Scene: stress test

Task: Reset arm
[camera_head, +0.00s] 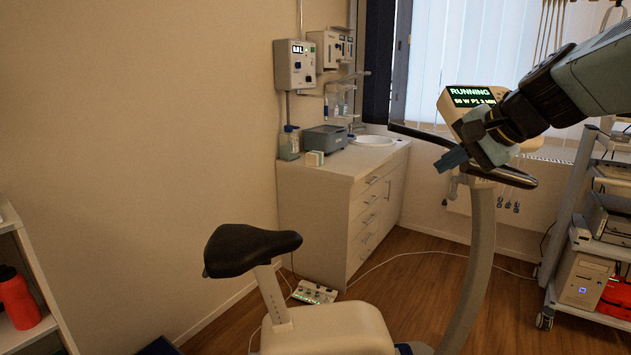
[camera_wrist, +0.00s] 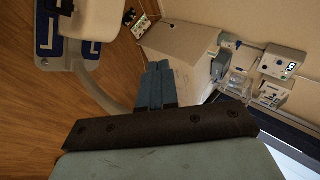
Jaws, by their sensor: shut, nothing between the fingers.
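My gripper (camera_head: 452,159) is at the upper right in the head view, at the end of my arm, which comes in from the right edge. It is in front of the exercise bike's handlebar (camera_head: 517,178) and display (camera_head: 462,97), which reads "RUNNING". I cannot tell whether it touches the handlebar. In the wrist view the two blue fingers (camera_wrist: 159,83) lie side by side, shut, with nothing held. The bike's black saddle (camera_head: 250,248) is lower left of my gripper, well apart from it.
A white cabinet (camera_head: 325,205) with a sink (camera_head: 373,141) stands behind. A wheeled equipment rack (camera_head: 560,240) stands at the right. A shelf with a red bottle (camera_head: 17,298) is at the left edge. A white cable (camera_head: 425,252) lies on the wooden floor.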

